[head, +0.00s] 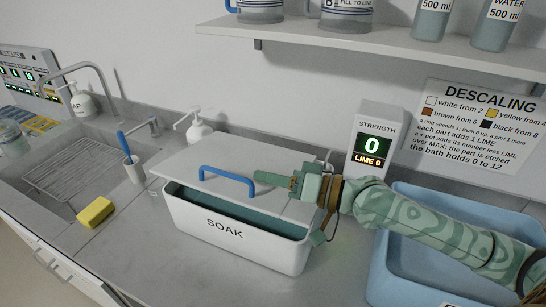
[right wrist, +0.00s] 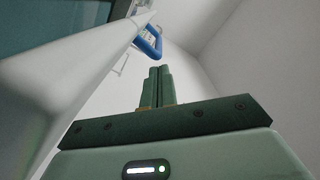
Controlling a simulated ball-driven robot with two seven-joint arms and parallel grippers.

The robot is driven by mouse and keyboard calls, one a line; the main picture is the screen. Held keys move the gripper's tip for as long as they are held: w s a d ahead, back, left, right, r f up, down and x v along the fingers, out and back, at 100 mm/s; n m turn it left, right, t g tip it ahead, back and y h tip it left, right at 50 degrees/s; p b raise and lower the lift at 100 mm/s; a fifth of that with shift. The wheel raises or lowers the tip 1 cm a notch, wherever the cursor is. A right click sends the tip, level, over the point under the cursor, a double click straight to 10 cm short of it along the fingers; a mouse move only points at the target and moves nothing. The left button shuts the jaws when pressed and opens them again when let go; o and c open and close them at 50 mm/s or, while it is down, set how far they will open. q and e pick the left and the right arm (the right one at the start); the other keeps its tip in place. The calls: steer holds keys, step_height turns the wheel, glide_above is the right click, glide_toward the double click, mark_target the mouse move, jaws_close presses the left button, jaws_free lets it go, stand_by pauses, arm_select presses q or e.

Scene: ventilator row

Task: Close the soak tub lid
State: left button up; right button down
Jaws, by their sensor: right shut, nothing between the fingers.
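The soak tub (head: 222,240) is a white box marked SOAK on the counter. Its pale grey lid (head: 215,160) lies over the back part, with its front edge above the rim and a dark gap at the front. The lid's blue handle (head: 227,178) is near its front edge. My right gripper (head: 262,178) is shut and empty over the right part of the lid, its tips pointing left, close to the handle's right end. Contact cannot be told. In the right wrist view the shut fingers (right wrist: 160,72) show below the blue handle (right wrist: 150,42). My left gripper is out of view.
A blue bath (head: 400,290) stands at the right under my right arm. A strength display (head: 374,145) is behind it. A yellow sponge (head: 95,212), a cup with a blue brush (head: 133,170) and a sink (head: 60,170) are at the left. A shelf (head: 370,40) hangs above.

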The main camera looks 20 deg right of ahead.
mark_target(267, 199)
steer(key=f, duration=0.1)
steer(key=f+n, duration=0.1)
steer(key=a+f+b, duration=0.1)
steer(key=shift+s+f+n, duration=0.3)
steer(key=shift+s+f, duration=0.1)
steer(key=shift+s+a+f+n, duration=0.1)
steer(key=shift+f+n, duration=0.1)
steer(key=shift+f, duration=0.2)
steer(key=shift+s+a+f+n, duration=0.1)
steer(key=shift+f+n, duration=0.1)
steer(key=shift+f, duration=0.2)
steer(key=shift+f, duration=0.15)
